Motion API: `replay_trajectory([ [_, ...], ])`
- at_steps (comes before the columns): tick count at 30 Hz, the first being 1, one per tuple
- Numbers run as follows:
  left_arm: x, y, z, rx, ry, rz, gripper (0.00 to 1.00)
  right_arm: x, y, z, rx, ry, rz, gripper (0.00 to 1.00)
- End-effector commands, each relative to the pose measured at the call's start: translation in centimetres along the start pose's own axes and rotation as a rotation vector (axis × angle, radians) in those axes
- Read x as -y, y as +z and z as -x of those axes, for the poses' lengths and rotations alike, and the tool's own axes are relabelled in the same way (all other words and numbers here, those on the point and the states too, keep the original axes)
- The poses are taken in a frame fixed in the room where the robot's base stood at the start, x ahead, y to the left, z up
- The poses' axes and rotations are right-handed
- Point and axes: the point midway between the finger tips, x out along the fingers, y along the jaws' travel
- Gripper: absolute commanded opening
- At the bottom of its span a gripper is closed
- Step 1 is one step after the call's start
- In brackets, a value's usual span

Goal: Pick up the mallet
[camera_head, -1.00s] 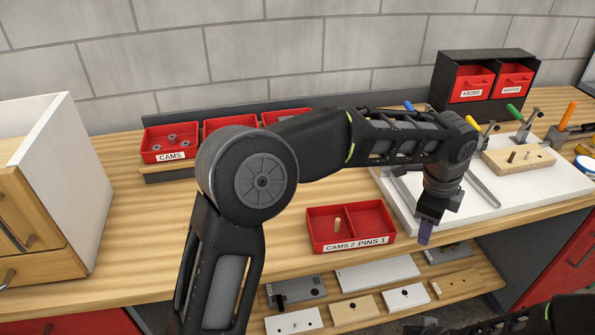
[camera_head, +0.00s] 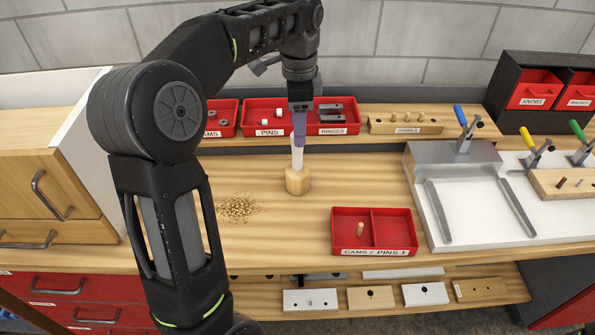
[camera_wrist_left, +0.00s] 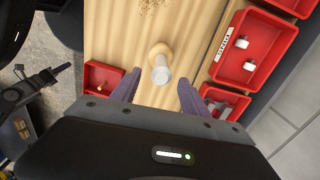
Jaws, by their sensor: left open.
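The mallet (camera_head: 297,179) stands upright on the wooden bench, with its round wooden head down and its pale handle pointing up. My left gripper (camera_head: 299,135) is directly over it, fingers pointing down near the handle's top. In the left wrist view the mallet (camera_wrist_left: 160,62) shows between and beyond the two purple fingertips of my left gripper (camera_wrist_left: 157,88). The fingers are spread apart, with a gap on each side of the handle. I cannot tell how far the fingers reach down along the handle. My right gripper is in neither current view.
A red two-part tray (camera_head: 374,211) lies right of the mallet, near the bench's front. Wood shavings (camera_head: 238,208) lie to the left. Behind are red bins of pins (camera_head: 268,132) and hinges (camera_head: 333,130). A white fixture board (camera_head: 470,220) with clamps lies right.

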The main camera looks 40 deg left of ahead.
Motion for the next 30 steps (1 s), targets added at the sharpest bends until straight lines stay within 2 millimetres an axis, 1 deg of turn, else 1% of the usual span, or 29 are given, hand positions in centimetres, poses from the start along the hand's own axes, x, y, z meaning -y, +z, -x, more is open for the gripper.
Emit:
replay_trajectory([
  [7,0.0,0.0,-2.5,0.001,0.001,-0.001,0.53,-0.2,-0.2,-0.8,-0.003,-0.003,0.003,0.00],
  [17,0.0,0.0,-2.6,0.001,0.000,-0.001,0.53,-0.2,-0.2,-0.7,-0.004,-0.003,0.004,0.00],
  [20,0.0,0.1,-3.2,0.002,0.002,-0.002,0.53,-0.1,-0.2,-0.5,-0.003,-0.002,0.003,0.00],
  [23,0.0,0.2,-4.4,0.003,0.005,-0.001,0.53,0.0,-0.1,0.0,-0.002,-0.001,0.002,0.00],
  [27,0.1,0.3,-6.5,0.002,0.003,-0.002,0.53,0.1,0.0,0.3,-0.001,0.001,0.001,0.00],
  [30,0.2,0.2,-7.5,0.001,0.001,-0.002,0.53,0.1,0.0,0.4,0.000,0.002,0.001,0.00],
])
